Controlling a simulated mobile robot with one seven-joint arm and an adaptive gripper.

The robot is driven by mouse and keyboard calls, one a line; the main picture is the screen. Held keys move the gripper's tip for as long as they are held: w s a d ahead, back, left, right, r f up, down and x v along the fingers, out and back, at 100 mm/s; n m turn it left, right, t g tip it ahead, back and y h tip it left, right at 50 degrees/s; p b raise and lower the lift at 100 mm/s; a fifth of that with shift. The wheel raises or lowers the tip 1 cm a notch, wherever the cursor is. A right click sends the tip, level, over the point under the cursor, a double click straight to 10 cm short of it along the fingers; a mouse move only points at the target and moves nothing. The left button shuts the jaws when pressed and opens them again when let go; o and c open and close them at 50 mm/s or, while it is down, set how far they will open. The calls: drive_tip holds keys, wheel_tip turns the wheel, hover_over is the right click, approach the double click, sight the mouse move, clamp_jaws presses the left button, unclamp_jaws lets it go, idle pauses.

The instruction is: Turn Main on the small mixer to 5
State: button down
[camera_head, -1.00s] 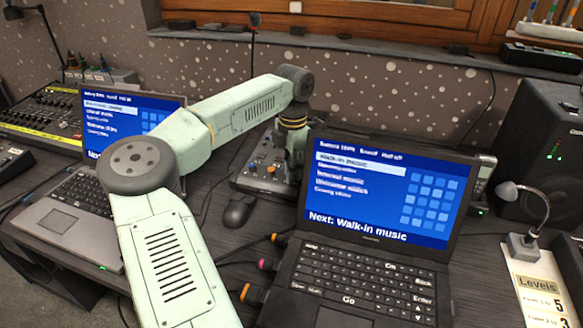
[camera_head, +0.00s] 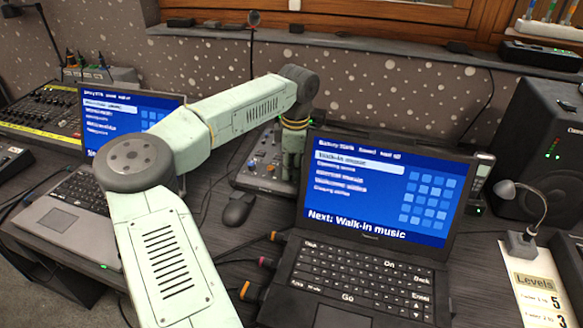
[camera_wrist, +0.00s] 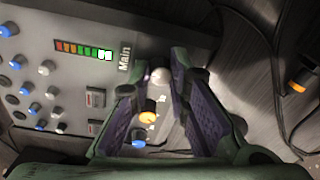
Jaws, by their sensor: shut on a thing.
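The small mixer (camera_wrist: 75,25) fills the upper left of the wrist view, with rows of blue, white and dark knobs. The word Main is printed beside a pale round knob, the Main knob (camera_wrist: 160,76). My gripper (camera_wrist: 161,70) is shut on this knob, one purple-padded finger on each side. An orange knob (camera_wrist: 148,106) and a blue knob (camera_wrist: 138,143) show between the fingers. I cannot read the Main scale or pointer. In the head view the mixer (camera_head: 262,160) lies behind the black laptop, and my gripper (camera_head: 291,165) comes down at its right side.
The black laptop (camera_head: 375,195) stands just in front and right of the mixer. A mouse (camera_head: 238,208) lies before it. A grey laptop (camera_head: 75,210) is at left. A Levels card (camera_head: 540,285) and a lamp (camera_head: 522,240) are at right. Cables run near the mixer.

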drive_tip(key=shift+d, duration=0.1)
drive_tip(key=c, duration=1.5)
unclamp_jaws()
drive_tip(key=r, duration=1.2)
drive_tip(key=shift+s+d, duration=0.3)
drive_tip(key=shift+s, duration=0.05)
drive_tip(key=shift+f, duration=0.1)
